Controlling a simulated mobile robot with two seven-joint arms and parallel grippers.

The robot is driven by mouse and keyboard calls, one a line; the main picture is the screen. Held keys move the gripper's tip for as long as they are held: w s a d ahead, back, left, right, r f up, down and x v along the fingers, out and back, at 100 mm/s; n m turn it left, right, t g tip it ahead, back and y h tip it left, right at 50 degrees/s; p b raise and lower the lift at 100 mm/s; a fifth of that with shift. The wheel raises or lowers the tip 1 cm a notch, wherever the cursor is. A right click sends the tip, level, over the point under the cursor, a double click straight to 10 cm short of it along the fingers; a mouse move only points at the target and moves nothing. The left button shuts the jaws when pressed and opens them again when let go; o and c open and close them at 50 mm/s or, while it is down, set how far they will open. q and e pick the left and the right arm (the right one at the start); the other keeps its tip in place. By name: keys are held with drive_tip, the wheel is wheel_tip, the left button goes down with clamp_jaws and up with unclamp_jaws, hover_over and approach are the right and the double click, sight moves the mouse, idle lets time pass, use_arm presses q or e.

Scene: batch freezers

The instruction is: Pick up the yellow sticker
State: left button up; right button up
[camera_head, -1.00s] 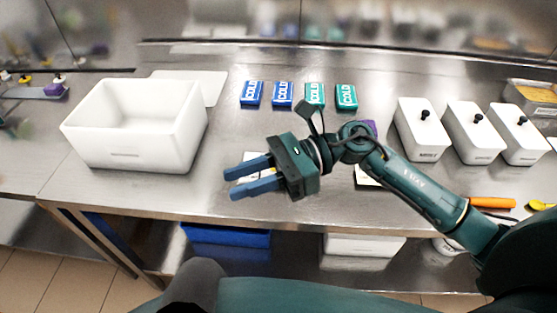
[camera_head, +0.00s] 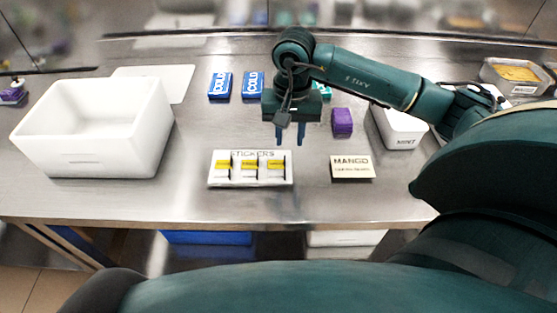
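A white tray marked STICKERS (camera_head: 250,182) lies on the steel counter near the middle. It holds three small yellow stickers in a row: a left one (camera_head: 223,164), a middle one (camera_head: 249,165) and a right one (camera_head: 276,164). My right gripper (camera_head: 290,141) points down just behind the right end of the tray, its two blue fingers apart with nothing seen between them. It looks to be above the counter; its exact height is hard to tell. My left gripper is not in view.
A large white open box (camera_head: 90,130) stands at left. Blue COLD packs (camera_head: 220,85) lie behind the tray. A purple block (camera_head: 342,122), a MANGO card (camera_head: 352,167) and a white MINT container (camera_head: 400,128) are to the right. The counter in front of the tray is clear.

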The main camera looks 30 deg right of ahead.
sight(277, 162)
drive_tip(key=shift+w+a+f+p, duration=0.15)
drive_tip(key=shift+f+p, duration=0.15)
drive_tip(key=shift+f, duration=0.7)
drive_tip(key=shift+s+a+f+p, duration=0.1)
drive_tip(key=shift+a+f+p, duration=0.15)
drive_tip(key=shift+f, duration=0.75)
drive_tip(key=shift+w+a+f+p, duration=0.1)
drive_tip(key=shift+f+p, duration=0.2)
drive_tip(key=shift+f, duration=0.7)
drive_tip(key=shift+c, duration=0.4)
clamp_jaws()
